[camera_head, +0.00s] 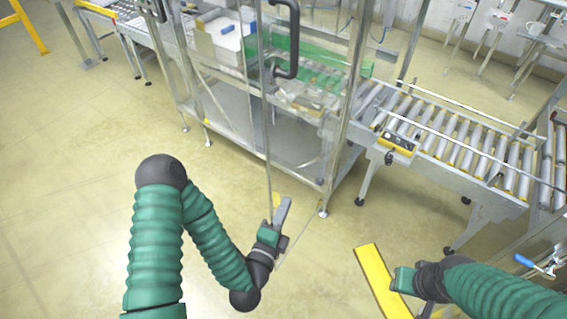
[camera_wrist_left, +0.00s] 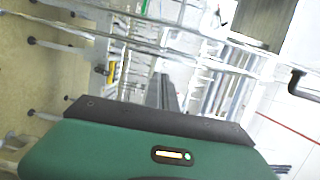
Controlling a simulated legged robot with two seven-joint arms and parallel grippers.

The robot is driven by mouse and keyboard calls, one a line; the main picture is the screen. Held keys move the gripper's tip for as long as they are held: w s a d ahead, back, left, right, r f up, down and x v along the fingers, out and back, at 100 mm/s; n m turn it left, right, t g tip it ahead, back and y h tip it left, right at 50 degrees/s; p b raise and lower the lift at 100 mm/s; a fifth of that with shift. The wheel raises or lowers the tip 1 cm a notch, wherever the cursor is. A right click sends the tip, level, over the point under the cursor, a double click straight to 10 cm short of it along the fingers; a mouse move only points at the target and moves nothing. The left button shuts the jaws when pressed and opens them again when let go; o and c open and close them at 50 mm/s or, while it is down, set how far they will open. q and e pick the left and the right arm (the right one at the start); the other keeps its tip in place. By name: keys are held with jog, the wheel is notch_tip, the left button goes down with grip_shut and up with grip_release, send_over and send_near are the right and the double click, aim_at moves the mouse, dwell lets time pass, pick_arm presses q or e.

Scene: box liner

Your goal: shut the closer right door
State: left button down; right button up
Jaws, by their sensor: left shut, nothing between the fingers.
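The clear door (camera_head: 262,130) has a thin metal edge and a black handle (camera_head: 291,40) in the head view. It appears to stand swung out from the machine frame, but its exact angle is hard to tell. My left gripper (camera_head: 283,207) is shut and empty, low beside the bottom end of the door's edge. Whether it touches the door I cannot tell. In the left wrist view a black handle (camera_wrist_left: 300,86) shows at the right edge. My right gripper (camera_head: 402,280) is at the lower right, away from the door; its fingers are not clear.
The machine frame (camera_head: 345,100) holds a green-sided conveyor and a white box (camera_head: 222,40). A roller conveyor (camera_head: 440,135) runs off to the right. A yellow bar (camera_head: 383,282) is beside my right gripper. The floor at left is clear.

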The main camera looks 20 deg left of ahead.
aim_at(281, 172)
pick_arm(q)
jog(key=w+a, duration=0.1)
jog(key=w, duration=0.2)
jog(key=w+a+p, duration=0.1)
jog(key=w+a, duration=0.1)
jog(key=w, duration=0.2)
jog(key=w+a+p, duration=0.1)
jog(key=w, duration=0.2)
jog(key=shift+w+a+r, duration=0.2)
jog(key=shift+w, duration=0.2)
jog(key=shift+w+d, duration=0.1)
